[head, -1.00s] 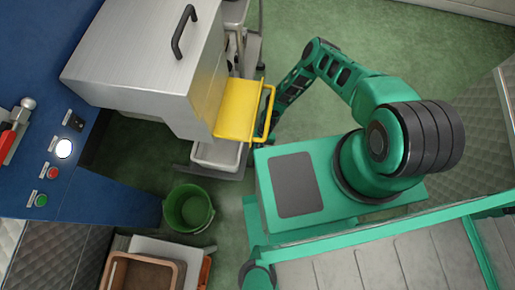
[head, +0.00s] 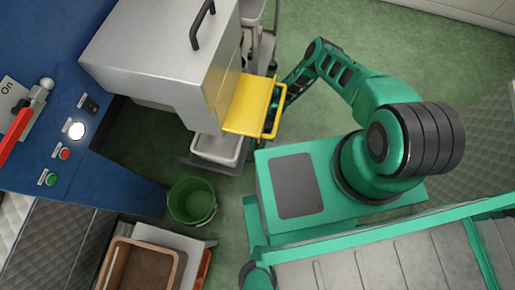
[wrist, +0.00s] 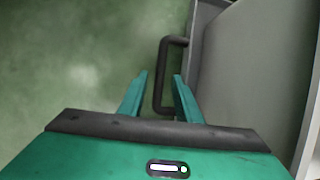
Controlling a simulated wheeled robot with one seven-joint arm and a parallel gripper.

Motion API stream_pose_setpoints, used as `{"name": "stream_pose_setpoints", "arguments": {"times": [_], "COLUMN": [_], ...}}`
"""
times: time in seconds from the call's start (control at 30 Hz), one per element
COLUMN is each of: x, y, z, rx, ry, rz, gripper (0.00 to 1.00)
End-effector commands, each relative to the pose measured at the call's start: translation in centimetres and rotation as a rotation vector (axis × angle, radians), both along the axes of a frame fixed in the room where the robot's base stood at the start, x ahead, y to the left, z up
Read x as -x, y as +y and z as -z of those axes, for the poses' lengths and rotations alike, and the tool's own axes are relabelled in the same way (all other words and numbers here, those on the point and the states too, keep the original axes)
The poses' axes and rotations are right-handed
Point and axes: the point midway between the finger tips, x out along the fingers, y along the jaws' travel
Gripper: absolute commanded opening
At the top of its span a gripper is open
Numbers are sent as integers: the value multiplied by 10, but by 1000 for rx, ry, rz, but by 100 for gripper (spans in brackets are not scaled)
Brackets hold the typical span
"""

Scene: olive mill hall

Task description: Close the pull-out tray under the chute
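The yellow chute (head: 246,103) sticks out from the steel machine in the head view. Below it a pale bin (head: 216,149) shows partly, with a grey tray edge (head: 198,164) along its lower side; the chute hides the rest. In the wrist view a dark bar handle (wrist: 161,75) stands out from a grey front panel (wrist: 208,25), which I take to be the tray's. My gripper (wrist: 160,75) is open, its teal fingers apart on either side of the handle bar in the picture. I cannot tell whether they touch it. The head view hides my gripper behind the chute's side.
The steel housing (head: 160,60) has a dark handle on top. A blue control panel (head: 55,125) with a red lever and buttons is at left. A green bucket (head: 192,202) and a brown crate (head: 142,262) stand nearby. Green floor is free at the upper right.

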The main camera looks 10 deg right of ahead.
Motion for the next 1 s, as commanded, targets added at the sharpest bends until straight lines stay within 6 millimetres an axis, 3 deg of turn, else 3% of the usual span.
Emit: {"name": "stream_pose_setpoints", "arguments": {"times": [0.17, 0.7, 1.0], "x": [-4, -26, -28], "y": [-3, -31, -35], "z": [-11, -86, -97], "rx": [-1, -1, 0], "ry": [-2, 0, 1], "rz": [0, 1, 1], "gripper": [31, 31, 31]}}
